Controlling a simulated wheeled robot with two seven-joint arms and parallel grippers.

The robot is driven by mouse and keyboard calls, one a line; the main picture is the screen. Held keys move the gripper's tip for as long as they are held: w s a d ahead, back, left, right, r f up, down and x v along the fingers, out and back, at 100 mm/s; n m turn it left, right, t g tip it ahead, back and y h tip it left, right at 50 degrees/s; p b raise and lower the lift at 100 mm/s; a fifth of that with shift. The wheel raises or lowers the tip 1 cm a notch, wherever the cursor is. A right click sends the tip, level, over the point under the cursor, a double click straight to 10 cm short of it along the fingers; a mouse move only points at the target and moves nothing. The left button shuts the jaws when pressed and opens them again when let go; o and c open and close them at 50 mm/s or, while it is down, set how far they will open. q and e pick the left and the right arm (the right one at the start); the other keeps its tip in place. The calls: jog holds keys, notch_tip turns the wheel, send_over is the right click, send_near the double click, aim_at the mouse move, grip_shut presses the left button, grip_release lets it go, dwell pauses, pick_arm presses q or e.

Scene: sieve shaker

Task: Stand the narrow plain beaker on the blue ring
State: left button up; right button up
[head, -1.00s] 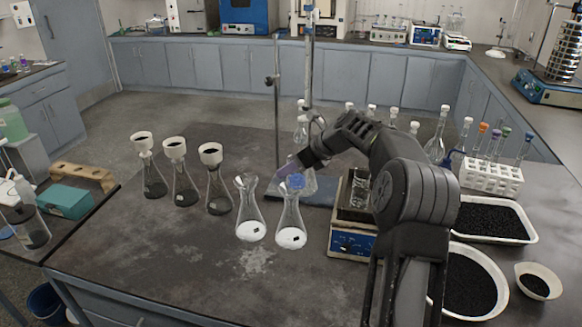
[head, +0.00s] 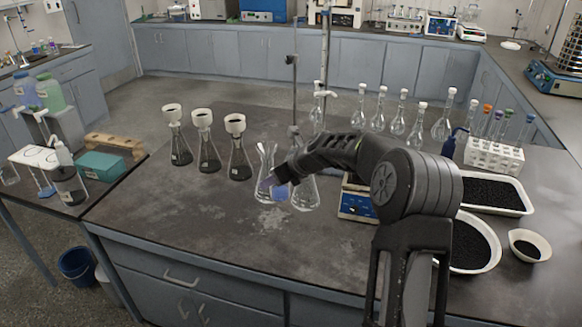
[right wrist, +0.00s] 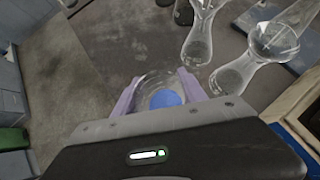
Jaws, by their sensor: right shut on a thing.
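My right gripper (head: 277,182) is shut on a clear glass beaker, held in front of the two clear flasks. In the right wrist view, the beaker (right wrist: 150,80) sits between the pale purple fingers of the gripper (right wrist: 160,90). A round blue patch (right wrist: 165,98) shows at the beaker; I cannot tell whether it is its contents or its base. In the head view, the beaker (head: 280,193) shows as a small bluish shape. A small blue item (head: 47,191) lies on the left side table; I cannot tell if it is the ring. My left gripper is not in view.
Two clear flasks (head: 305,192) stand by the held beaker. Several dark-filled flasks with white funnels (head: 238,155) stand to the left. A stand rises behind. The dark bench front (head: 190,235) is clear. The left table (head: 105,195) holds a teal box (head: 102,165) and bottles.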

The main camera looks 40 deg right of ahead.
jog(key=s+a+f+m+h, duration=0.1)
jog(key=s+a+f, duration=0.2)
jog(key=a+f, duration=0.5)
jog(key=s+a+f+m, duration=0.15)
jog(key=a+f, duration=0.25)
jog(key=a, duration=0.8)
pick_arm(q)
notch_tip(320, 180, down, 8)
jog(key=b, duration=0.9)
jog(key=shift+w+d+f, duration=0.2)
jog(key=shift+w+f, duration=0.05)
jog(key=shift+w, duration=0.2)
pick_arm(e)
jog(key=s+a+f, duration=0.3)
jog(key=f, duration=0.6)
jog(key=shift+s+f+h, duration=0.3)
jog(key=shift+s+h, duration=0.05)
jog(key=shift+h, duration=0.05)
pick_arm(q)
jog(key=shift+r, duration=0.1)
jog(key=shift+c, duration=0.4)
